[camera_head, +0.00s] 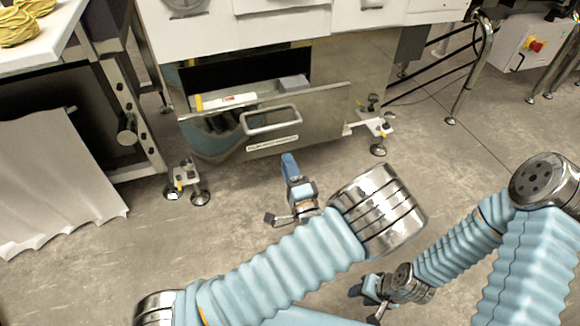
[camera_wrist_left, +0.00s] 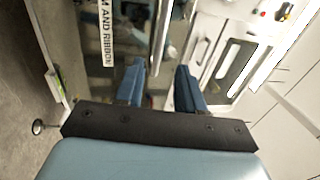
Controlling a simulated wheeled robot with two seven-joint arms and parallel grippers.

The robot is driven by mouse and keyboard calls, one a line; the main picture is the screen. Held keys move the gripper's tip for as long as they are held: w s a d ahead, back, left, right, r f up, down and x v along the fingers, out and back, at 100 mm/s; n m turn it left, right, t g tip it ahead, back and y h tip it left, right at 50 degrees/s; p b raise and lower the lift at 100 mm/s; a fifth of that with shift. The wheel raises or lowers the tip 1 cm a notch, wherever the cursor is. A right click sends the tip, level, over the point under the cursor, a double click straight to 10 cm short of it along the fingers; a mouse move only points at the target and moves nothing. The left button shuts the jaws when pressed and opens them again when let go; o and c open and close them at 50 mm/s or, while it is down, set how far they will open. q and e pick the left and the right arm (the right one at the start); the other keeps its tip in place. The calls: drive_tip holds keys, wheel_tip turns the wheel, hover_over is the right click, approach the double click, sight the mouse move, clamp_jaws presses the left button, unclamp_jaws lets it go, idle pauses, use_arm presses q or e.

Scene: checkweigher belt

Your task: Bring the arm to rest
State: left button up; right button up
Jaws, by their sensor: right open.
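My left gripper (camera_head: 289,166) is in the middle of the camera_head view, below the handle of a steel drawer and apart from it. In the left wrist view its two blue fingers (camera_wrist_left: 161,82) stand apart, with nothing held between them. My left arm (camera_head: 285,268) reaches in from the lower left, its ribbed blue sleeve crossing the lower middle. My right gripper (camera_head: 357,291) is low in the camera_head view, below the left arm's silver joint. It is open and small in the picture, and no object shows in it.
The steel drawer (camera_head: 330,102) with a bar handle (camera_head: 271,121) stands partly open under the white machine (camera_head: 350,14). A white table (camera_head: 45,42) with yellow bundles (camera_head: 17,27) is at upper left. Adjustable feet (camera_head: 187,184) stand on the floor. Open grey floor (camera_head: 480,135) lies at right.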

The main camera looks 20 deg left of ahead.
use_arm(q)
drive_tip(key=s+a+f+n+g+h, duration=0.1)
drive_tip(key=s+f+n+g+h, duration=0.15)
drive_tip(key=f, duration=0.45)
drive_tip(key=s+a+f+n+g+h, duration=0.1)
drive_tip(key=s+f+n+g+h, duration=0.2)
drive_tip(key=f, duration=0.5)
drive_tip(key=s+a+f+n+g+h, duration=0.1)
drive_tip(key=s+f+n+g+h, duration=0.15)
drive_tip(key=f+g, duration=0.35)
drive_tip(key=s+d+f+n+g+h, duration=0.2)
drive_tip(key=s+d+n+g+h, duration=0.2)
drive_tip(key=s, duration=0.7)
drive_tip(key=d+n+h, duration=0.1)
drive_tip(key=d+h, duration=0.1)
drive_tip(key=h, duration=0.1)
drive_tip(key=shift+s+d, duration=0.15)
drive_tip(key=shift+s, duration=0.25)
drive_tip(key=shift+g, duration=0.25)
